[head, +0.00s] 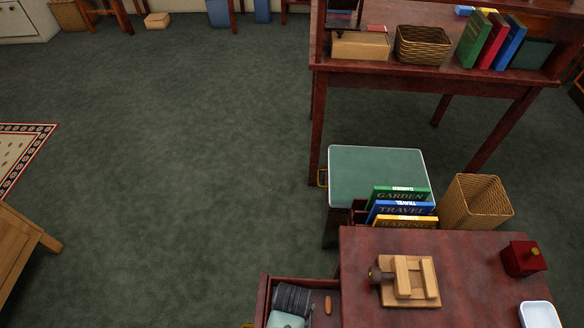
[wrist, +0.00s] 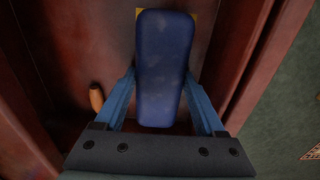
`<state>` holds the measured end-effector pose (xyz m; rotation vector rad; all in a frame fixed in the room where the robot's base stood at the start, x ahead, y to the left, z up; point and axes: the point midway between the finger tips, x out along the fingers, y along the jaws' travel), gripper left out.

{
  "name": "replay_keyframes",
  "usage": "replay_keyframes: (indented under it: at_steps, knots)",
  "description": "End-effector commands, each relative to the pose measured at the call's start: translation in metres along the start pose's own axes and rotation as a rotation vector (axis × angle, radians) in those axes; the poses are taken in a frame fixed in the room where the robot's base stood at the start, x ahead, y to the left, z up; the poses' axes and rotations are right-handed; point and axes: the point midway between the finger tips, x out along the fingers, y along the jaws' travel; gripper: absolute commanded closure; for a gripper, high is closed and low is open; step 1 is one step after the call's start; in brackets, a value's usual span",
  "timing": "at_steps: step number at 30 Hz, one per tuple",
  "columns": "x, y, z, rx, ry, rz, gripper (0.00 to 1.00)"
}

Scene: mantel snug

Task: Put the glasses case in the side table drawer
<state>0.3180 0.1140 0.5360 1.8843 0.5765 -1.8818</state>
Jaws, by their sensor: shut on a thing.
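The glasses case (wrist: 164,45) is a dark blue, rounded oblong in the wrist view. My gripper (wrist: 160,82) is shut on it, with one blue finger on each long side. The side table (head: 460,265) is dark red wood, and its drawer (head: 333,286) stands open at its left in the head view. In the wrist view the case is over the drawer's inside, beside a drawer wall (wrist: 250,60). I cannot tell whether it touches the drawer bottom. In the head view the case is hidden behind my arm's end.
A small orange-brown object (head: 327,303) lies in the drawer. On the table top are a wooden block piece (head: 410,282), a red box (head: 523,258) and a white dish (head: 541,315). Upright books (head: 402,209) and a wicker basket (head: 477,203) stand behind.

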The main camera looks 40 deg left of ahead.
Motion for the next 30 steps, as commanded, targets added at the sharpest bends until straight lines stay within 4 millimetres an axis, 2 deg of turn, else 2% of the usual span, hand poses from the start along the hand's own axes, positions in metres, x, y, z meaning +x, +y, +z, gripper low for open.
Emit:
replay_keyframes:
  at_steps: [4,5,9,16,20,23,30]
  knots:
    - [0.003,0.0,0.0,0.0,0.0,0.0,0.89]
    - [0.004,0.0,0.0,0.0,-0.001,0.0,0.27]
    - [0.003,0.0,0.0,0.0,0.0,0.0,0.01]
    - [0.002,0.0,0.0,0.0,0.0,0.0,0.0]
    - [-0.007,0.0,0.0,0.0,0.001,0.0,0.0]
    - [-0.024,0.0,-0.001,0.0,0.002,0.0,0.0]
    - [-0.077,0.0,-0.001,0.0,0.003,0.001,0.0]
